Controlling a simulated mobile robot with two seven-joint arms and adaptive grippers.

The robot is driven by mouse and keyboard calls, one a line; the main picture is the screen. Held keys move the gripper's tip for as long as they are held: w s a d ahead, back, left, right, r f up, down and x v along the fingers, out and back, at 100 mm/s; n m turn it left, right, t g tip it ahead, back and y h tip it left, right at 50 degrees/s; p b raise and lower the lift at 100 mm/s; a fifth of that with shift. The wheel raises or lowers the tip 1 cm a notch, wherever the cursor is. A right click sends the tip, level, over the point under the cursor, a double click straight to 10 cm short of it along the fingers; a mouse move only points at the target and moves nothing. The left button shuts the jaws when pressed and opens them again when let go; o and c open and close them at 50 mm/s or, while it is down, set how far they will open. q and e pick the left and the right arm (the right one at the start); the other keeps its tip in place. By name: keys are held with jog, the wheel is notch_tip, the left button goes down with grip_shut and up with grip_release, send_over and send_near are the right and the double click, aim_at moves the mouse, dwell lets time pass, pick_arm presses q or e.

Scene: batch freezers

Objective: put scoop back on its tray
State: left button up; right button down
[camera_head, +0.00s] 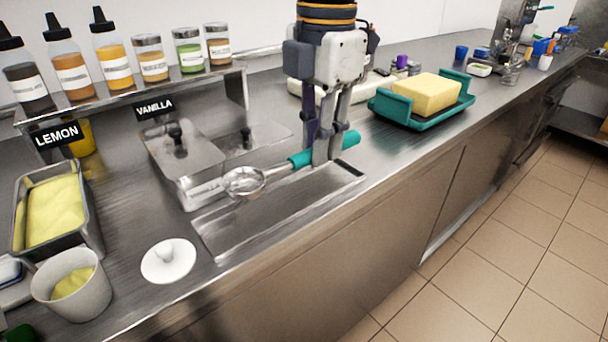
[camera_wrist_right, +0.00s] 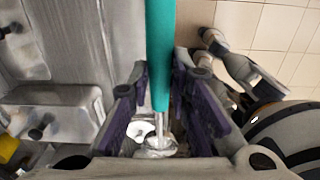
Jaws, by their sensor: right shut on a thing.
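The scoop (camera_head: 245,182) has a round metal bowl and a teal handle. My right gripper (camera_head: 328,158) is shut on the teal handle and holds the scoop roughly level, with the bowl toward the left. In the right wrist view the handle (camera_wrist_right: 161,55) runs between the purple-padded fingers of the gripper (camera_wrist_right: 163,110). The long shallow metal tray (camera_head: 240,226) lies at the counter's front edge, below the scoop in the head view. I cannot tell the exact gap between scoop and tray.
Lidded metal containers (camera_head: 183,160) stand behind the tray. A white lid (camera_head: 168,260), a cup (camera_head: 72,284) and a pan of yellow ice cream (camera_head: 55,208) are at left. A teal dish with a yellow block (camera_head: 426,95) stands at right. Bottles line the back shelf.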

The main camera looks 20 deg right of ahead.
send_over(303, 191)
notch_tip(303, 191, down, 6)
jog(key=shift+s+d+r, duration=0.15)
jog(key=shift+r, duration=0.05)
pick_arm(q)
jog(key=shift+w, duration=0.1)
pick_arm(e)
jog(key=shift+w+f, duration=0.2)
jog(key=shift+f, duration=1.5)
jog(key=c, duration=1.5)
grip_release()
jog(key=shift+f, duration=0.15)
pick_arm(q)
jog(key=shift+s+f+b, duration=0.3)
jog(key=shift+s+f, duration=0.05)
jog(key=shift+s, duration=0.15)
pick_arm(e)
notch_tip(303, 191, up, 12)
jog(key=shift+s+d+r, duration=0.1)
jog(key=shift+s+r, duration=0.05)
